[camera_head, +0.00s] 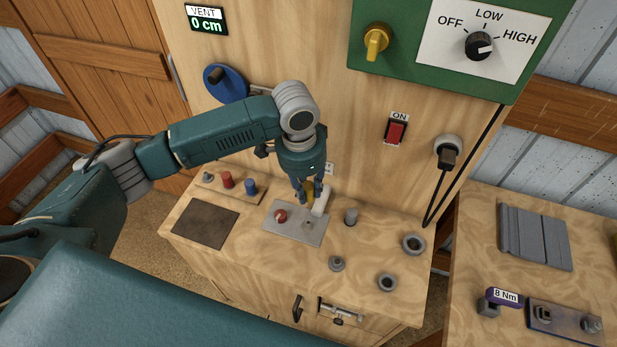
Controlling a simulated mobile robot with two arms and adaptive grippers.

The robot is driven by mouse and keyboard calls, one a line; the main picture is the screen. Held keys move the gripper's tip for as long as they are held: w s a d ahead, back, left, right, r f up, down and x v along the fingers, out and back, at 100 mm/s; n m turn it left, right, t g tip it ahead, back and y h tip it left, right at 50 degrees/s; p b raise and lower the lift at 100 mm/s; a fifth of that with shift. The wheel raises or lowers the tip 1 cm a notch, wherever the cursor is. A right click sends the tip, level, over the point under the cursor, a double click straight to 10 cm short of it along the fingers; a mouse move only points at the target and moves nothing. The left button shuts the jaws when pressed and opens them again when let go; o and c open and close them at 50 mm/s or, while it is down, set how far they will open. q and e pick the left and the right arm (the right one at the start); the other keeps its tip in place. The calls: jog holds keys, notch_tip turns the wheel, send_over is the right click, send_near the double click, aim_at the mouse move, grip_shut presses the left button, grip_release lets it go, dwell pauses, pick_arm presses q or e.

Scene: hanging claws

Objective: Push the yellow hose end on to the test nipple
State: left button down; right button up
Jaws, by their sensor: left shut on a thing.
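My left gripper (308,195) reaches down over a grey metal plate (284,231) on the wooden bench. A white cylindrical piece (321,201) stands at the gripper's right side, on or just above the plate. A red knob (281,216) sits on the plate's left part. I cannot pick out the test nipple for sure, nor tell whether the hose end touches anything. My right gripper is not in view.
The upright wooden panel is close behind the gripper.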

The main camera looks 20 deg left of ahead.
pick_arm(q)
jog(key=shift+a+f, duration=0.15)
jog(key=shift+d, duration=0.2)
jog(key=shift+f+b, duration=0.3)
jog(key=shift+f, duration=0.1)
notch_tip(320, 180, down, 8)
jog(key=b, duration=0.2)
jog(key=shift+r+b, duration=0.2)
jog(key=shift+b, duration=0.2)
notch_tip(320, 180, down, 2)
jog(key=shift+f+b, duration=0.1)
jog(key=shift+b, duration=0.35)
jog(key=shift+f, duration=0.5)
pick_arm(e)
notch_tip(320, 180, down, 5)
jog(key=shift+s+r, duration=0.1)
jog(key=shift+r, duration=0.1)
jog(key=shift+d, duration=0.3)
